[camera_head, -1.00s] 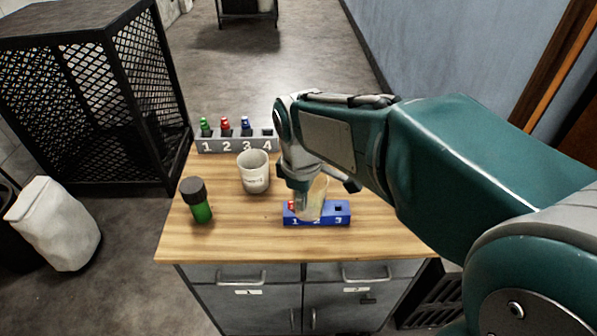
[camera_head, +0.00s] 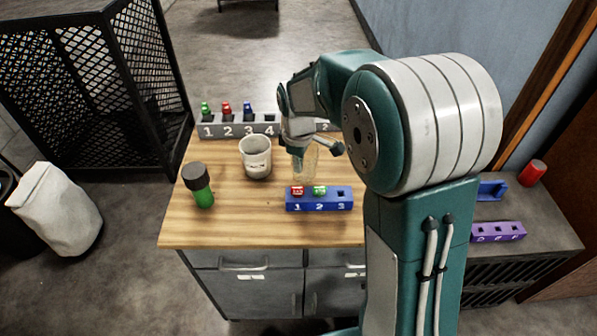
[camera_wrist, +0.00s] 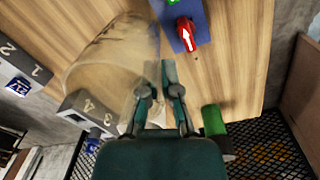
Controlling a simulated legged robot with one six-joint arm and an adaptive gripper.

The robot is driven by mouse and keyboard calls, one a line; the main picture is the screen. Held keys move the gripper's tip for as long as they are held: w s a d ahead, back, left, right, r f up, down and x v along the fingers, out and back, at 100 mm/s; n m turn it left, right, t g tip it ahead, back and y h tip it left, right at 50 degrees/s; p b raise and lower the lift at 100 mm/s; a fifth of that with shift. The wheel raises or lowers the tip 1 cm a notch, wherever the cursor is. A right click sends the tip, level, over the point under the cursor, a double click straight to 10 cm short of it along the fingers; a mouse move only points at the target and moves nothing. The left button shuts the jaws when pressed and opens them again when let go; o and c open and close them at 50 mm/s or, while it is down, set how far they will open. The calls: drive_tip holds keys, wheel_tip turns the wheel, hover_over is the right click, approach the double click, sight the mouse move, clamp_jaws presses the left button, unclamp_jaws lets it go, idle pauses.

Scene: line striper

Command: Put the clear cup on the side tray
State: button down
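The clear cup (camera_head: 304,164) is a see-through tumbler above the wooden table, behind the blue numbered block. In the wrist view the clear cup (camera_wrist: 100,62) looms large and tilted in the picture, left of the fingers. My gripper (camera_head: 312,147) is at the cup's upper part, and the fingers (camera_wrist: 158,78) are close together at the cup's wall. It appears shut on the cup; the exact contact is partly hidden. A grey side surface (camera_head: 545,222) lies at the right, partly behind my arm; it may be the side tray.
A white cup (camera_head: 256,160), a green bottle with a dark cap (camera_head: 200,187) and the blue block (camera_head: 319,203) with red and green pieces stand on the table. A grey numbered rack (camera_head: 235,128) is at the back. A purple block (camera_head: 497,232) and red can (camera_head: 532,172) occupy the side surface.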

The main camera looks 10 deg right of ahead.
drive_tip(key=shift+w+d+f, duration=0.1)
drive_tip(key=shift+w+f, duration=0.4)
drive_tip(key=shift+f, duration=0.05)
drive_tip(key=shift+w+d+f, duration=0.1)
drive_tip(key=shift+w+f, duration=0.05)
drive_tip(key=shift+f, duration=1.6)
drive_tip(key=shift+f, duration=0.1)
drive_tip(key=c, duration=0.8)
unclamp_jaws()
